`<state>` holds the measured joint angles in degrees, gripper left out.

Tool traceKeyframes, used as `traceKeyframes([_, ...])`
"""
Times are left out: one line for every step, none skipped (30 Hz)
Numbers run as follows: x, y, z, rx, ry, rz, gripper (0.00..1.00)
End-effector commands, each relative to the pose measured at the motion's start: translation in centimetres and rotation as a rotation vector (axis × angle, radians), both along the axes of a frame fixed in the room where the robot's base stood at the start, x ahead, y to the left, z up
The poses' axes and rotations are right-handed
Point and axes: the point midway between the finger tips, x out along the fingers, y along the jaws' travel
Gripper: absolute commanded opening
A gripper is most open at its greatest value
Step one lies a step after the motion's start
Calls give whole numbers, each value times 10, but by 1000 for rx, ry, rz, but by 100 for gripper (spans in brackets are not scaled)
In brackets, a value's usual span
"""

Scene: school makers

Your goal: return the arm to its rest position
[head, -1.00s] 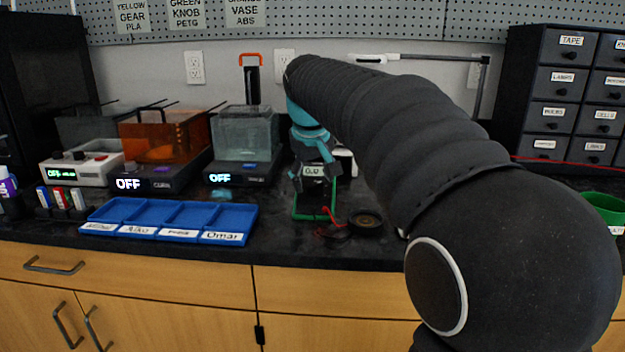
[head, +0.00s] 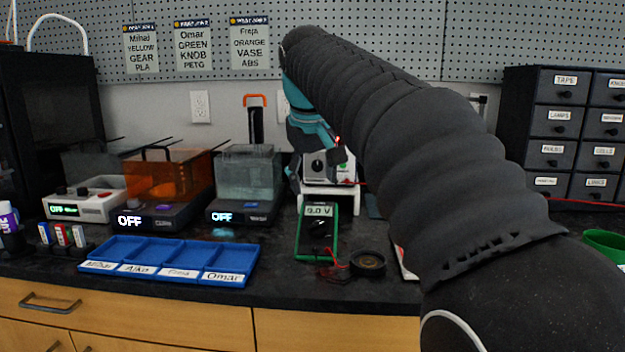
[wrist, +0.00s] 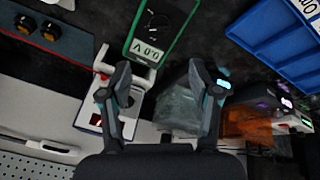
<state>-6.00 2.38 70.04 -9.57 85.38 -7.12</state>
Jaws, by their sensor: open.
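My arm reaches across the head view from lower right to upper centre. My gripper (head: 316,162) is teal and dark and hangs above the back of the counter, in front of a small white device (head: 345,172). In the wrist view my gripper (wrist: 158,82) has its two fingers wide apart, with nothing held between them. A green-framed meter (head: 317,240) lies on the counter below and nearer than the gripper. It also shows beyond the fingers in the wrist view (wrist: 162,30). The arm hides part of the counter's right side.
A blue labelled tray (head: 170,262) lies at the front left, behind it an orange-covered tank (head: 165,178) and a clear tank (head: 247,175). A dark round part (head: 367,263) with red wire lies beside the meter. Drawers (head: 560,115) stand at right. Pegboard backs the counter.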

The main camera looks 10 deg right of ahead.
Motion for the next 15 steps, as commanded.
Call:
traceKeyframes([0,0,0,0,0,0,63])
traceKeyframes([0,0,0,0,0,0,63])
traceKeyframes([-1,0,-1,1,-1,-1,63])
traceKeyframes([-3,-1,-1,2,-1,-1,63])
traceKeyframes([-6,-1,-3,4,-2,-3,63])
traceKeyframes([-11,-2,-5,7,-5,-4,63])
traceKeyframes([-16,-3,-8,10,-6,-6,63])
traceKeyframes([-21,-4,-11,15,-7,-8,63])
traceKeyframes([-31,-6,-16,22,-11,-11,63])
traceKeyframes([-38,-7,-21,28,-15,-14,63])
traceKeyframes([-47,-8,-27,35,-17,-17,63])
traceKeyframes([-59,-9,-35,44,-22,-22,63])
traceKeyframes([-68,-10,-42,51,-26,-26,63])
traceKeyframes([-77,-11,-49,59,-29,-30,63])
traceKeyframes([-89,-12,-59,69,-34,-37,63])
